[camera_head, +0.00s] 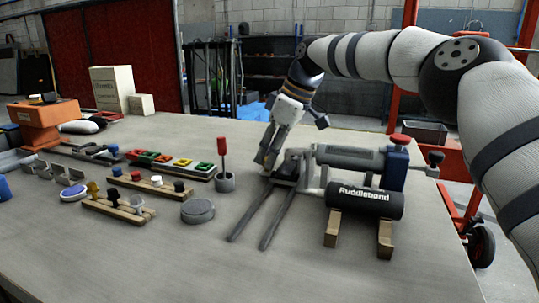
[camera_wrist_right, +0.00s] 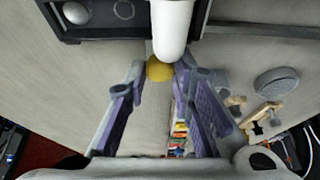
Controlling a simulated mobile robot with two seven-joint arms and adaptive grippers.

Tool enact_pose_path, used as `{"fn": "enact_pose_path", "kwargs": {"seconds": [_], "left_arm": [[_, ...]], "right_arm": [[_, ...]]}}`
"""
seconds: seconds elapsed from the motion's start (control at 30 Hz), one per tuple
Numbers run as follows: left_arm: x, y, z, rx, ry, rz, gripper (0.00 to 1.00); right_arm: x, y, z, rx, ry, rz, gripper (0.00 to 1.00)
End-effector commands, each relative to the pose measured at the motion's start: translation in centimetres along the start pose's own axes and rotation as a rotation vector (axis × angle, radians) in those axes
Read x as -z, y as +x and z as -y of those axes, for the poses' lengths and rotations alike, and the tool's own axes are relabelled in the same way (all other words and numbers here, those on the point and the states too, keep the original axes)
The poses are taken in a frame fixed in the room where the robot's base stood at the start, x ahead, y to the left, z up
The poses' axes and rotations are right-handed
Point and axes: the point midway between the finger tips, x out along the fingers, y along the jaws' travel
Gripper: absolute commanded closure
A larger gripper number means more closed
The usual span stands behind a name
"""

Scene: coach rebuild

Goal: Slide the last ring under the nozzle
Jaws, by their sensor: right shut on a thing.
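My right gripper (camera_head: 267,157) points down at the left end of a bench device with a grey cylinder (camera_head: 349,157). In the wrist view its two purple-padded fingers (camera_wrist_right: 160,80) stand on either side of a small yellow rounded piece (camera_wrist_right: 160,69), and it is shut on this. The piece is at the end of a white rod-like part (camera_wrist_right: 172,28), which may be the nozzle. Whether the yellow piece is the ring I cannot tell. In the head view the fingers and device hide it. My left gripper is not in view.
Two dark rails (camera_head: 256,212) run from the device toward the front. A black "Ruddlebond" tube (camera_head: 364,200) lies on wooden blocks. A grey round tin (camera_head: 197,211), a red-handled tool in a cup (camera_head: 225,182) and small trays stand to the left. The front bench is clear.

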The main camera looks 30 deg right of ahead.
Motion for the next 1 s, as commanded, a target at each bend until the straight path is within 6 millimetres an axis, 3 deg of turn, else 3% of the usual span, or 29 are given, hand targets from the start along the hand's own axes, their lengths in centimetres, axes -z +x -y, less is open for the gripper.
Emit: {"fn": "enact_pose_path", "kwargs": {"seconds": [0.07,0.1,0.17,0.53,0.8,1.0], "left_arm": [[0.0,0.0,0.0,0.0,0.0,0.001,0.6],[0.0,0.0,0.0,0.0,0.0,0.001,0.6],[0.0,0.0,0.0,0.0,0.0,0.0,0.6],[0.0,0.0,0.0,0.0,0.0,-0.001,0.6],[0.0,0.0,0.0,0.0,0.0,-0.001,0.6],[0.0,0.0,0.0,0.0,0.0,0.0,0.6]], "right_arm": [[-0.1,0.1,0.0,0.001,-0.001,0.005,1.0],[-0.1,0.1,0.0,0.0,-0.001,0.004,0.71],[-0.1,0.0,0.0,0.0,-0.001,0.004,0.57],[0.0,-0.9,0.0,-0.002,0.0,0.0,0.57],[0.1,-7.9,-0.1,-0.006,0.0,-0.002,0.57],[0.0,-11.4,0.0,-0.003,0.0,0.002,0.57]]}}
